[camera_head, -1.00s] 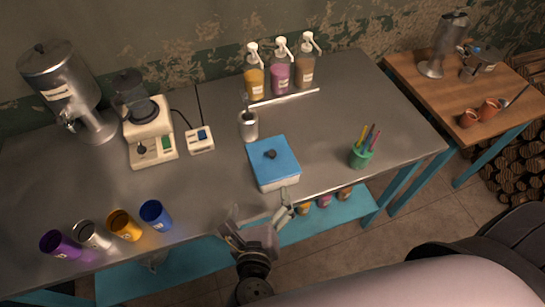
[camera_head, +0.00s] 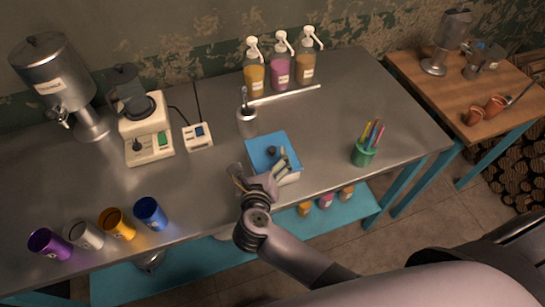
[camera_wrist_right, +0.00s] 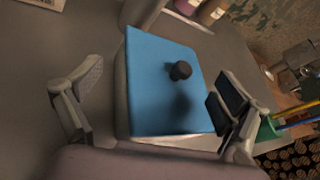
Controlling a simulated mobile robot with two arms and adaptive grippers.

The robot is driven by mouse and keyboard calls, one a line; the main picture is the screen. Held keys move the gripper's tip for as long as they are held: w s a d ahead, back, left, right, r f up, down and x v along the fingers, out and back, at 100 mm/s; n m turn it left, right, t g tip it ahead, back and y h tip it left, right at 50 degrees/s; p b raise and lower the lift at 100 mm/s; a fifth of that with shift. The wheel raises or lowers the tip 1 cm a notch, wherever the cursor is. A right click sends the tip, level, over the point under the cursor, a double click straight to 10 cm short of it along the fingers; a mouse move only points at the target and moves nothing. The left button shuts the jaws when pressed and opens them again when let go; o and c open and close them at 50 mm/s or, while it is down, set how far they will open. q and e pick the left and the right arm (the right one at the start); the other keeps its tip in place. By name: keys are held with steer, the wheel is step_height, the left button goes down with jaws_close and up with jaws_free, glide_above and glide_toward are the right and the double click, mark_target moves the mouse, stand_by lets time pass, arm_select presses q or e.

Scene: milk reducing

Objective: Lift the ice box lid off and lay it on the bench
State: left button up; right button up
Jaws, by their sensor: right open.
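The ice box (camera_head: 290,178) is a white box with a blue lid (camera_head: 262,145) on top, near the front edge of the steel bench (camera_head: 340,120). The lid has a dark round knob (camera_head: 272,151). In the right wrist view the blue lid (camera_wrist_right: 160,85) lies flat and its knob (camera_wrist_right: 180,70) stands between my fingers, farther ahead. My right gripper (camera_head: 262,172) is open over the front part of the lid, its fingers apart and not closed on the knob. It also shows in the right wrist view (camera_wrist_right: 155,105). My left gripper is not in view.
A metal cup with a utensil (camera_head: 247,122) stands behind-left of the box. A green pen cup (camera_head: 363,153) stands to the right. Pump bottles (camera_head: 280,70) stand at the back. Coloured cups (camera_head: 117,224) are at front left. Bare bench lies between the box and the pen cup.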

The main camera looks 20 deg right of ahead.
mark_target(262, 148)
steer(key=x, duration=0.3)
steer(key=shift+a+f+b, duration=0.1)
steer(key=shift+b, duration=0.25)
steer(key=shift+s, duration=0.1)
steer(key=shift+c, duration=0.4)
steer(key=c, duration=1.2)
